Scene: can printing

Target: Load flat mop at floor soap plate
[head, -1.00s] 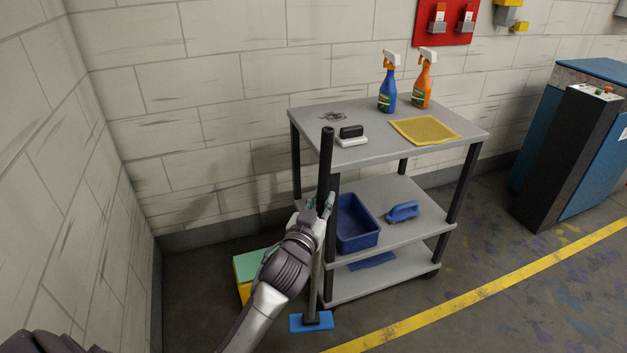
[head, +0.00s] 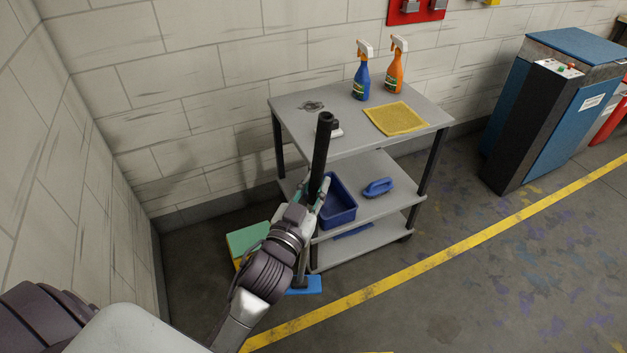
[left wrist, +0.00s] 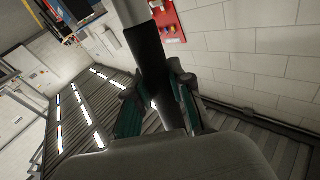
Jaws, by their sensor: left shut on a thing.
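The flat mop shows in the head view as a long pole with a thick black grip (head: 322,148) and a blue flat head (head: 304,286) low by the floor. The pole stands nearly upright, tilted slightly right at the top. In the left wrist view the dark pole (left wrist: 152,62) runs between the two fingers. My forearm hides part of the lower pole. I cannot tell which thing is the floor soap plate. My right gripper is out of view.
A grey cart (head: 350,154) stands right behind the mop, with spray bottles, a yellow cloth (head: 396,118), a blue bin (head: 338,208) and a brush (head: 378,187). A green-topped yellow block (head: 246,238) is at the left. Open floor (head: 470,270) and a yellow line lie right.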

